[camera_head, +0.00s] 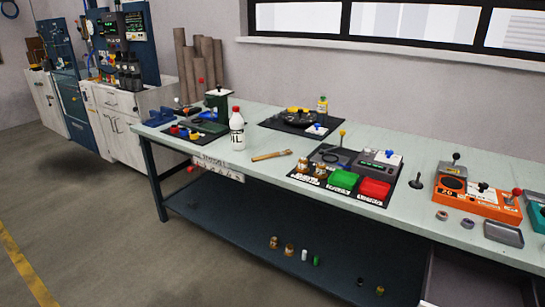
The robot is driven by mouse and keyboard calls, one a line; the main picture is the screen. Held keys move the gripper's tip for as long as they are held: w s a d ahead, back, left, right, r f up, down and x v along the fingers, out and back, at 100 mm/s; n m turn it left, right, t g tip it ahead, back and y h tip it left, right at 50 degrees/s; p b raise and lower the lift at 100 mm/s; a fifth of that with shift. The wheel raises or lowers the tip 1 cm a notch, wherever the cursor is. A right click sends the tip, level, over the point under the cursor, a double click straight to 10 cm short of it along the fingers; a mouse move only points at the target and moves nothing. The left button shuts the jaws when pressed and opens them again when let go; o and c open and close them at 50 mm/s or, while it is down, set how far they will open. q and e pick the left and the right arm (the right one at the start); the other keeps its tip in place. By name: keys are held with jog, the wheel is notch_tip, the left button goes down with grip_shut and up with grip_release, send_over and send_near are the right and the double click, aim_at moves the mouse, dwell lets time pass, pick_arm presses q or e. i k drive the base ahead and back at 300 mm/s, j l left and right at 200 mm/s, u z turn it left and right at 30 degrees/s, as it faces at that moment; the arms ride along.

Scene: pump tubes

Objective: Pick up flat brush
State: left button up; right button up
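The flat brush (271,155) appears to be the small tan, wooden-handled tool lying flat on the pale workbench top (235,172), near its front edge. It lies right of a white bottle with a red cap (237,128) and left of a dark mat carrying devices. Its bristle end is too small to make out for certain. Neither of my grippers is in view, and nothing touches the brush.
A black mat with red and green trays (343,180) lies right of the brush. Another dark mat (270,122) lies behind it. Orange equipment (478,199) stands at right. Small items sit on the lower shelf (230,222). The floor at left is clear.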

aim_at(281, 152)
jog(key=i+j+z, duration=0.35)
jog(key=i+j, duration=0.3)
jog(key=i+j+z, duration=0.2)
jog(key=i+j, duration=0.2)
jog(key=i+j+z, duration=0.15)
jog(key=i+j, duration=0.15)
jog(key=j, duration=0.15)
jog(key=i+j+z, duration=0.2)
jog(key=j, duration=0.3)
